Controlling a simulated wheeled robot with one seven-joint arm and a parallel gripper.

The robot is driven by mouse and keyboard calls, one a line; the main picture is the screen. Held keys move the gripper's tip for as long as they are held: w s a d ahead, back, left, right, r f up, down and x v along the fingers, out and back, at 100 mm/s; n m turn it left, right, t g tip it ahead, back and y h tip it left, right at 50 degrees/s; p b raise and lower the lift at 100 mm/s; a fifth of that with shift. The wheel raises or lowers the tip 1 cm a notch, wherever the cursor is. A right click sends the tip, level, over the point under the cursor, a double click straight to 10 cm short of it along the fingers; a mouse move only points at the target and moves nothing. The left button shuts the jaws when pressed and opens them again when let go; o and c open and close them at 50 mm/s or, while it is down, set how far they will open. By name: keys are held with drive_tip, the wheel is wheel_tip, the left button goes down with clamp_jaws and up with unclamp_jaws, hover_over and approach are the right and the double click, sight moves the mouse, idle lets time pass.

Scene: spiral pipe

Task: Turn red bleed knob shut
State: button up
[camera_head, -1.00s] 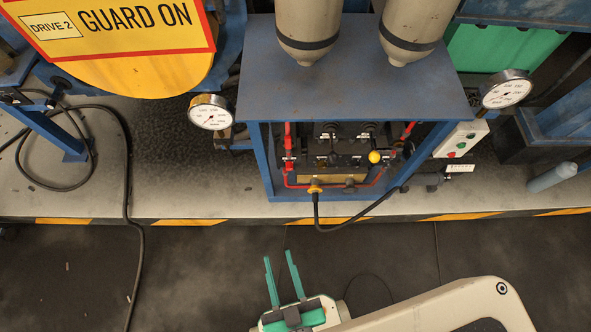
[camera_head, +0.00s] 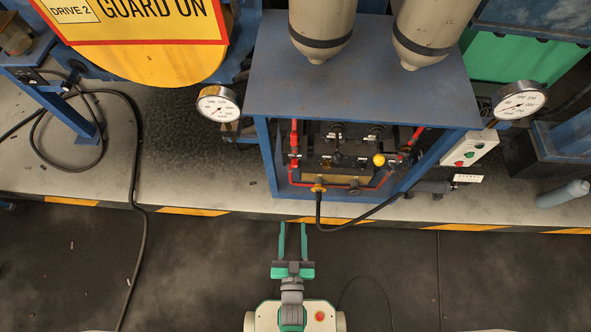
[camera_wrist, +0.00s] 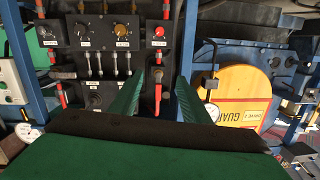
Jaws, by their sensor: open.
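The red knob (camera_wrist: 159,31) shows in the wrist view on a dark control panel, at the end of a row beside a yellow-brown knob (camera_wrist: 120,30) and a black knob (camera_wrist: 80,31). A label sits below it. My gripper (camera_wrist: 161,76) is open and empty; the red knob lies just above the gap between its green fingertips. In the head view my gripper (camera_head: 293,226) points at the blue cabinet (camera_head: 360,75), in front of the striped platform edge and apart from the panel. I cannot make out the red knob clearly in the head view.
Red pipes (camera_head: 294,140) and a yellow ball (camera_head: 379,160) are inside the cabinet. A black hose (camera_head: 350,224) loops out at its front. Gauges (camera_head: 218,104) flank it. A long cable (camera_head: 137,170) lies at the left. The floor before the platform is mostly clear.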

drive_tip(key=m+t, duration=0.1)
approach(294, 167)
drive_tip(key=w, duration=0.8)
drive_tip(key=shift+w+f, duration=0.2)
drive_tip(key=shift+w, duration=0.15)
drive_tip(key=shift+c, duration=0.6)
drive_tip(key=c, duration=0.9)
